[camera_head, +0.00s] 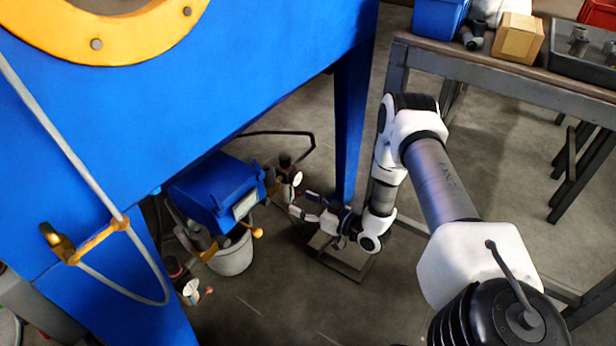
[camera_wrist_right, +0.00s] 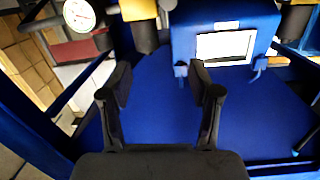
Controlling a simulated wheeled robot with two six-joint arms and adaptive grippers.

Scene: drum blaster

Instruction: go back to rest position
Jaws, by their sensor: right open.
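My right gripper (camera_head: 312,207) reaches low beside the blue machine's leg, its fingers toward the blue unit with the white label (camera_head: 215,192). In the right wrist view my right gripper (camera_wrist_right: 160,85) has its two fingers apart with nothing between them. Behind the fingers lies a blue surface (camera_wrist_right: 160,110), and the blue unit with its white label (camera_wrist_right: 225,45) shows above. My left gripper is in neither view.
The large blue drum blaster (camera_head: 200,80) fills the left. Its leg (camera_head: 352,120) stands close to my right arm. A grey bucket (camera_head: 232,255) sits under the unit. A workbench (camera_head: 500,72) with a cardboard box (camera_head: 518,38) is at the right. A gauge (camera_wrist_right: 79,15) shows top left.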

